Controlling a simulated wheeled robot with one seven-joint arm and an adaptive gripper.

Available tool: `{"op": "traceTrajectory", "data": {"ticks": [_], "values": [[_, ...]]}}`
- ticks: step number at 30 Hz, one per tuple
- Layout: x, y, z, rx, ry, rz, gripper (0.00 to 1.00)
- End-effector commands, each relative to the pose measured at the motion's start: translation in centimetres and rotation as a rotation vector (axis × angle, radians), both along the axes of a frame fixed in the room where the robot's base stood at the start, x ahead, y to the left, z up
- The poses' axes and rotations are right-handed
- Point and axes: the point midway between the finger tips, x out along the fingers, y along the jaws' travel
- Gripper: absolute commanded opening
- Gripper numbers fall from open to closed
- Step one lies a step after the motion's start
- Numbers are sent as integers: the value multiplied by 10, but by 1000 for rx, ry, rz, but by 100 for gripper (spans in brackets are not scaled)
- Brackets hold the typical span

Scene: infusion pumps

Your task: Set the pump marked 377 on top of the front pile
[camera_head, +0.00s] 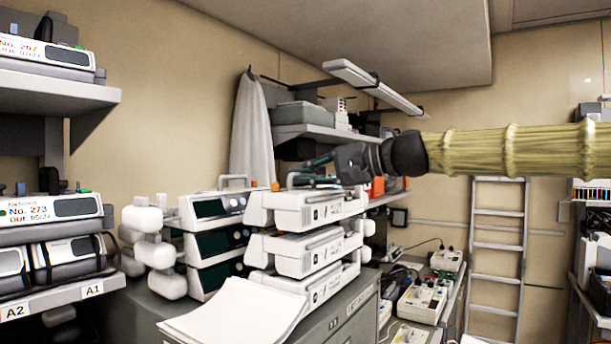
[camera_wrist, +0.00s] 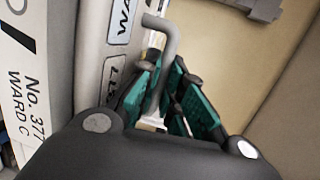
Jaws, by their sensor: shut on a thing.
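The front pile of white pumps (camera_head: 300,255) stands on a grey cabinet. The label "No. 377 WARD C" shows on a white pump (camera_wrist: 28,90) at the left of the wrist view. My gripper (camera_head: 312,168) reaches in from the right, over the pile's top pump (camera_head: 305,210). Its green fingers (camera_wrist: 168,95) are shut on a grey bent handle (camera_wrist: 168,38). The top pump appears to rest on the pump below it. The fingers and wrist hide much of the handle's lower end, so I cannot tell for certain which pump it belongs to.
Another pile of pumps with dark screens (camera_head: 213,245) stands close on the left, beside white rounded blocks (camera_head: 155,250). Paper sheets (camera_head: 235,315) lie in front. A shelf (camera_head: 320,133) is behind my gripper. Shelves with pump 273 (camera_head: 50,212) stand at the far left.

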Motion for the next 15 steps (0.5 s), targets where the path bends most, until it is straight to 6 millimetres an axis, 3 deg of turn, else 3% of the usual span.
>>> {"op": "traceTrajectory", "data": {"ticks": [15], "values": [[0,0,-1,2,-3,-1,0]]}}
